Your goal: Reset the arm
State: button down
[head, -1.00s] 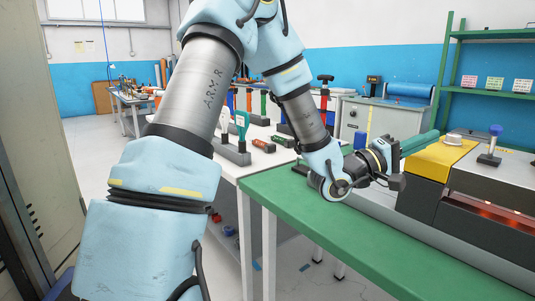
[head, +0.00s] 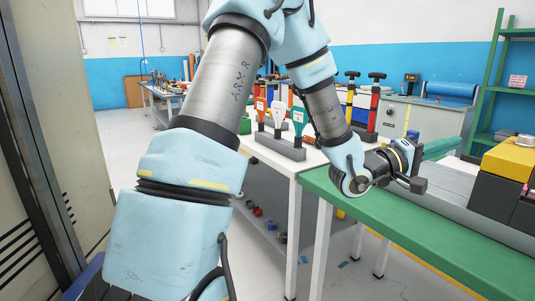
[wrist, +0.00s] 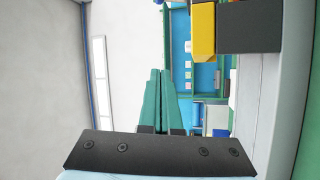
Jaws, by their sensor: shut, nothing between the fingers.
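My gripper (wrist: 158,100) shows in the wrist view as two green fingers lying side by side, shut with nothing between them. In the head view my gripper (head: 440,149) is at the end of my bent arm, held above the green-topped table (head: 400,208). Its fingers point away to the right, in front of a grey cabinet. Part of the fingers is hidden behind the dark gripper body. It appears apart from the table and the machine beside it.
A machine with a yellow top (head: 513,158) stands at the right. A white table (head: 310,159) holds a rack of paddle-shaped tools (head: 280,147). A green shelf (head: 490,100) stands at the back right. A tall cabinet (head: 50,130) is close on the left. Open floor lies beyond it.

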jog(key=w+a+f+t+y+p, duration=0.1)
jog(key=w+a+f+t+y, duration=0.15)
jog(key=w+a+y, duration=0.4)
jog(key=w+a+f+t+y+p, duration=0.1)
jog(key=w+a+f+y, duration=0.2)
jog(key=a, duration=0.6)
jog(key=w+a+f+t+y+p, duration=0.1)
jog(key=w+a+f+t+y, duration=0.15)
jog(key=a+f+y, duration=0.4)
jog(key=s+a+g+y+p, duration=0.1)
jog(key=s+a+g, duration=0.1)
jog(key=s+a, duration=0.2)
jog(key=s+a+g+y, duration=0.2)
jog(key=s+a, duration=0.3)
jog(key=a, duration=0.6)
jog(key=s+a+g+y+p, duration=0.1)
jog(key=s+a+g, duration=0.2)
jog(key=a, duration=0.4)
jog(key=shift+s+a+r+p, duration=0.35)
jog(key=shift+s+r, duration=0.1)
jog(key=shift+s, duration=0.2)
